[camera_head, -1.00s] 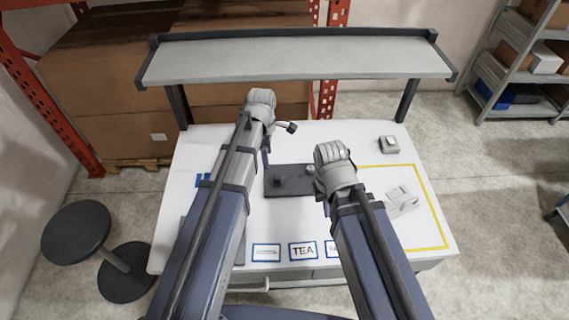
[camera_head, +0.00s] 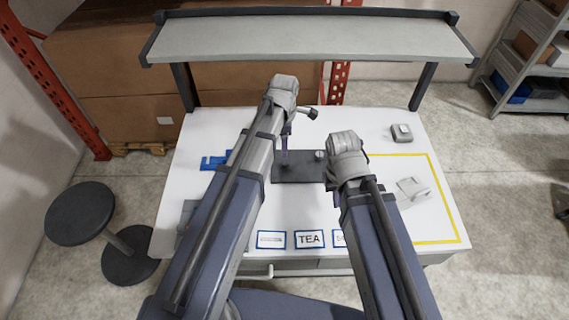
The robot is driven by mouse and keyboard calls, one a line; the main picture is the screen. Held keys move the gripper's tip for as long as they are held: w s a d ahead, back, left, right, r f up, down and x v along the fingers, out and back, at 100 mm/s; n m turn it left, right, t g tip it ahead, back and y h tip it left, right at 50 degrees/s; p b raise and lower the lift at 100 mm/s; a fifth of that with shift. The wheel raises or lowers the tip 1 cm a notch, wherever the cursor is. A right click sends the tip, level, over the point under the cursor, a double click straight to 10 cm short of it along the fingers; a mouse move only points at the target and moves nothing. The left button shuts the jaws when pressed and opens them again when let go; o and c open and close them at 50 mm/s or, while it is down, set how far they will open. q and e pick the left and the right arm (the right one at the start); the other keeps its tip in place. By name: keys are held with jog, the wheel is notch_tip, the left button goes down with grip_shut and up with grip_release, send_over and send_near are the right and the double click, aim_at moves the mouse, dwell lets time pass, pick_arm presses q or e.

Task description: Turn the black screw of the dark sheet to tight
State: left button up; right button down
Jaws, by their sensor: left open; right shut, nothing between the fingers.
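The dark sheet (camera_head: 301,177) lies flat on the white table, left of the yellow outline. Its black screw (camera_head: 284,166) is a small dark knob on the left part of the sheet. A pale screw (camera_head: 320,155) shows on its right part. My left gripper (camera_head: 285,152) points down just above the black screw and is open; from here I cannot tell whether its fingers touch the screw. My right gripper (camera_head: 337,200) is shut and empty, mostly hidden under its own wrist, beside the sheet's right end.
A blue part (camera_head: 214,162) lies left of the sheet. A grey device (camera_head: 401,133) stands at the back right, and a pale device (camera_head: 412,188) lies inside the yellow outline (camera_head: 444,200). A raised shelf (camera_head: 310,38) spans the back.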

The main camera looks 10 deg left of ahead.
aim_at(285, 162)
pick_arm(q)
notch_tip(285, 162, down, 8)
jog(key=b, duration=0.7)
jog(key=shift+f, duration=0.15)
pick_arm(e)
notch_tip(285, 162, down, 8)
jog(key=shift+f, duration=0.1)
pick_arm(q)
grip_shut()
